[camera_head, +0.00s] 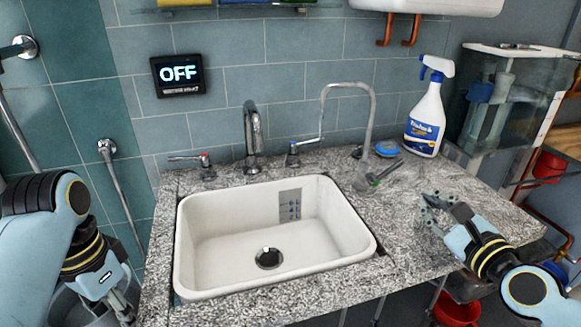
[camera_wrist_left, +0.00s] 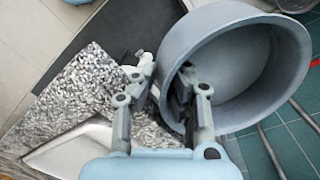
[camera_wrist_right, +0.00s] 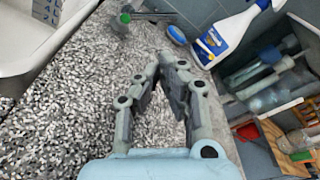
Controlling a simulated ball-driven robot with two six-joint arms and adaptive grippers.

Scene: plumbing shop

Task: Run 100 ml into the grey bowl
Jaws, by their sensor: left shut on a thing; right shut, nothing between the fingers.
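The grey bowl (camera_wrist_left: 290,65) is in my left gripper (camera_wrist_left: 166,75), whose fingers are shut on its wall. In the left wrist view its hollow inside shows and looks empty. In the head view the bowl (camera_head: 65,308) is at the lower left, mostly hidden by my left arm, left of the sink. The middle spout (camera_head: 253,135) stands behind the sink, between a red-marked tap (camera_head: 207,168) and a blue-marked tap (camera_head: 293,157). A tall curved faucet (camera_head: 370,130) with a green-marked lever (camera_head: 375,180) stands to the right. My right gripper (camera_head: 432,200) is shut and empty above the right counter.
The white sink (camera_head: 215,275) has a drain and a marked sticker (camera_head: 290,206) inside. A spray bottle (camera_head: 426,115) and a blue round object (camera_head: 387,148) stand at the back right. The counter (camera_head: 400,225) near my right gripper is clear.

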